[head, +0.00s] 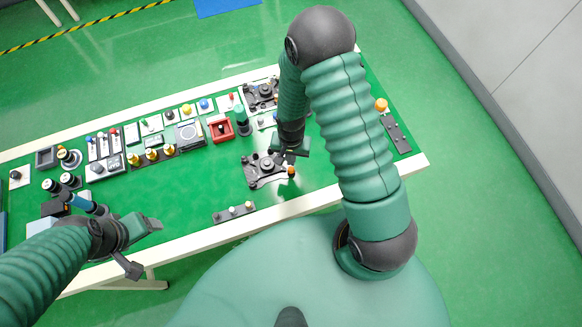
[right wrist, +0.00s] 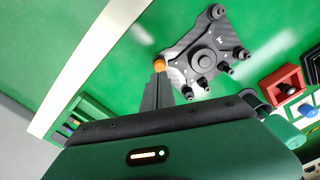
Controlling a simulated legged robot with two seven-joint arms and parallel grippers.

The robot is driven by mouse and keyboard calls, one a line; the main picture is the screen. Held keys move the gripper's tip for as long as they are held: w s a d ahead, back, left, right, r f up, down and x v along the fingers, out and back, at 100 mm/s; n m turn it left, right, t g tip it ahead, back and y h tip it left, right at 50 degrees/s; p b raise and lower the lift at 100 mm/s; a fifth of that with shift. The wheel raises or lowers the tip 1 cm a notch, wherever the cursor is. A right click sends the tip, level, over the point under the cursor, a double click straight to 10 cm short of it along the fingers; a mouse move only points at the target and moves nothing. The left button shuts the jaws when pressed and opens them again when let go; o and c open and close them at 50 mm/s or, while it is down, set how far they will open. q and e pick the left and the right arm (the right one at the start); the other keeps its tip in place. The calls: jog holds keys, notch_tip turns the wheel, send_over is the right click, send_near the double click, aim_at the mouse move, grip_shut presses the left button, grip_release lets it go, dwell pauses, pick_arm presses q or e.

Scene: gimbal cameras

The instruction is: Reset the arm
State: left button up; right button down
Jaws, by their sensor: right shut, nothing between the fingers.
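My right arm reaches over the table, and its gripper (head: 290,152) points down beside a black plate device with a round hub and several knobs (head: 265,170). In the right wrist view the fingers (right wrist: 158,82) are together and empty. Their tips are close to an orange knob (right wrist: 159,63) by the edge of the plate device (right wrist: 204,58); I cannot tell if they touch it. My left gripper (head: 146,248) is over the table's front left part, its two fingers spread apart with nothing between them.
The green table (head: 315,178) has a pale rim. A red box (head: 221,130), another black knobbed device (head: 262,93), yellow knobs (head: 152,154) and switches stand along its back. A small panel (head: 234,212) lies near the front edge. Bare green surface lies around it.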

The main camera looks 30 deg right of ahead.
notch_tip(320, 180, up, 2)
jog(key=shift+r+p, duration=0.2)
jog(key=shift+p, duration=0.5)
jog(key=s+a+r+n+t+b, duration=0.1)
jog(key=s+a+r+n+b, duration=0.1)
jog(key=r, duration=0.4)
jog(key=s+a+r+n+t+b, duration=0.1)
jog(key=s+a+r+n+b, duration=0.1)
jog(key=r+n+b, duration=0.2)
notch_tip(320, 180, up, 3)
jog(key=n, duration=0.2)
jog(key=shift+s+f+n+t+b, duration=0.15)
jog(key=shift+n+t+b, duration=0.15)
jog(key=shift+s+a, duration=0.1)
jog(key=shift+a, duration=0.05)
jog(key=shift+a, duration=0.1)
